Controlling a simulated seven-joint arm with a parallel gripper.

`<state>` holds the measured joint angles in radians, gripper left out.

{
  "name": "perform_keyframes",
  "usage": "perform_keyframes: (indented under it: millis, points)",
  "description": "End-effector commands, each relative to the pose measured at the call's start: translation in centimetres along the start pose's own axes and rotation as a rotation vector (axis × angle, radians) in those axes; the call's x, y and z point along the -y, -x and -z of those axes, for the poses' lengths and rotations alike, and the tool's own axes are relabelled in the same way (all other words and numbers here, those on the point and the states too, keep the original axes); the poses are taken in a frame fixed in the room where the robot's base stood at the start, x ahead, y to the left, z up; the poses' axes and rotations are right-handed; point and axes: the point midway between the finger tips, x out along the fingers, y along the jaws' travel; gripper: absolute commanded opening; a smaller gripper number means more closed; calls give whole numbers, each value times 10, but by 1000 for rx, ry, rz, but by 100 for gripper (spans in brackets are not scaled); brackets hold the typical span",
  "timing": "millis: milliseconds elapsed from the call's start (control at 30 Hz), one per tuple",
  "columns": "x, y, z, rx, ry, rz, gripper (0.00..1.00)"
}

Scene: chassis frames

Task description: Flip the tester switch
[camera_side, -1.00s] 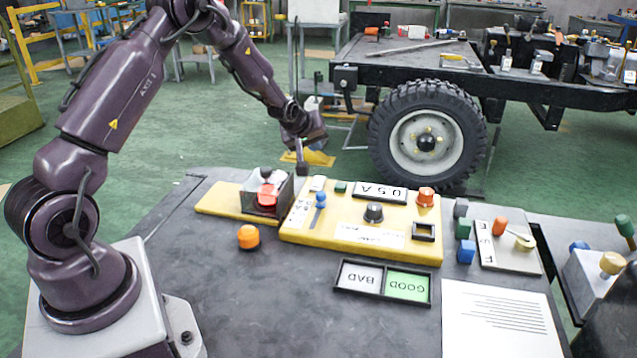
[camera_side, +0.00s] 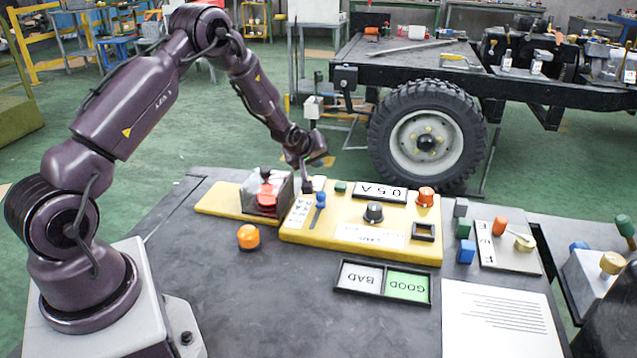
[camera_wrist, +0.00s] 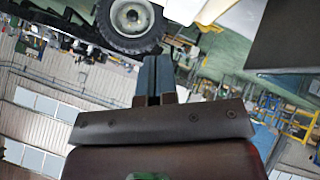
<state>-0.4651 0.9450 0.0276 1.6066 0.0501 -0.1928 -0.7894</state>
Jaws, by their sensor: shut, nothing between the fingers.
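The tester is a yellow panel (camera_side: 300,232) on the dark bench. A blue-handled lever switch (camera_side: 320,199) stands near its left end, beside a printed white label. A white block (camera_side: 319,182) sits behind the lever at the panel's back edge. My gripper (camera_side: 307,185) is shut and empty, pointing down at the panel's back left corner, just left of the white block and behind the blue lever. I cannot tell whether its tip touches the panel. In the wrist view the closed fingers (camera_wrist: 154,75) show, but the switch is not seen there.
A clear box (camera_side: 268,193) with a red part stands left of the gripper. The panel also carries a black knob (camera_side: 374,212), an orange knob (camera_side: 425,196) and a "0.5A" display (camera_side: 380,193). An orange dome (camera_side: 248,237) and a BAD/GOOD tray (camera_side: 383,297) lie in front.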

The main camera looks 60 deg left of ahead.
Motion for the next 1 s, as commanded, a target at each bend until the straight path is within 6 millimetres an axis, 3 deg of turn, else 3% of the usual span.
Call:
perform_keyframes:
  millis: [300,1000]
  points:
    - [12,-22,-12,0,0,0,0]
    - [13,-24,-13,0,0,0,0]
